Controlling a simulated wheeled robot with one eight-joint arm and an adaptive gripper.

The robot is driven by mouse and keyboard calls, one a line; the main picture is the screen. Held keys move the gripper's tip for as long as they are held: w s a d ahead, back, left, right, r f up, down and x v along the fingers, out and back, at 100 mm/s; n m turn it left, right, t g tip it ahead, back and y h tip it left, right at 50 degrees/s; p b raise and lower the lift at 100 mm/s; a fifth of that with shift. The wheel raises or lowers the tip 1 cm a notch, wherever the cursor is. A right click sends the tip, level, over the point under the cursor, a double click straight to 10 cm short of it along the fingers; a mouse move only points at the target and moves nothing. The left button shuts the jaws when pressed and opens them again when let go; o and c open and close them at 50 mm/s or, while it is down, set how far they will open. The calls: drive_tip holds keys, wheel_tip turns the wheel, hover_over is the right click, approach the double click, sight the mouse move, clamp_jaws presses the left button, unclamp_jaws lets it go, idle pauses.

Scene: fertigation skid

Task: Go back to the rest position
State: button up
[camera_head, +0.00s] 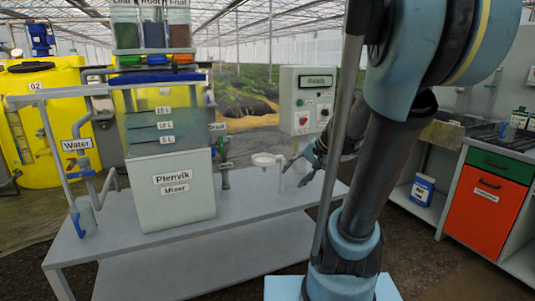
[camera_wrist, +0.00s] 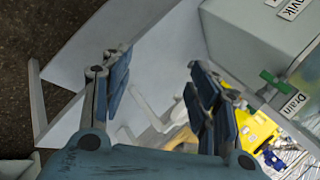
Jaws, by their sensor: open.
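My gripper (camera_head: 297,174) is open and empty in the head view, above the right part of the grey bench (camera_head: 265,205), in front of the control box and right of a small white cup-like holder (camera_head: 264,160). My arm fills the right middle and hides part of the bench. In the wrist view my gripper (camera_wrist: 157,85) shows its two blue-padded fingers spread wide, with the bench (camera_wrist: 110,40) and a white bent pipe-like piece (camera_wrist: 150,110) seen between and beyond them.
The Plenvik mixer tank (camera_head: 173,190) stands on the bench. The control box (camera_head: 305,100) reads "Ready". Yellow tanks (camera_head: 40,120) stand at left.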

drive_tip(key=s+d+f+n+g+h, duration=0.1)
drive_tip(key=s+d+f+n+h, duration=0.1)
drive_tip(key=s, duration=0.6)
drive_tip(key=s+d+f+n+g+h, duration=0.1)
drive_tip(key=s+d+f+h, duration=0.3)
drive_tip(key=s, duration=0.5)
drive_tip(key=shift+d+f+n, duration=0.9)
drive_tip(key=shift+d+f, duration=0.05)
drive_tip(key=shift+d, duration=0.25)
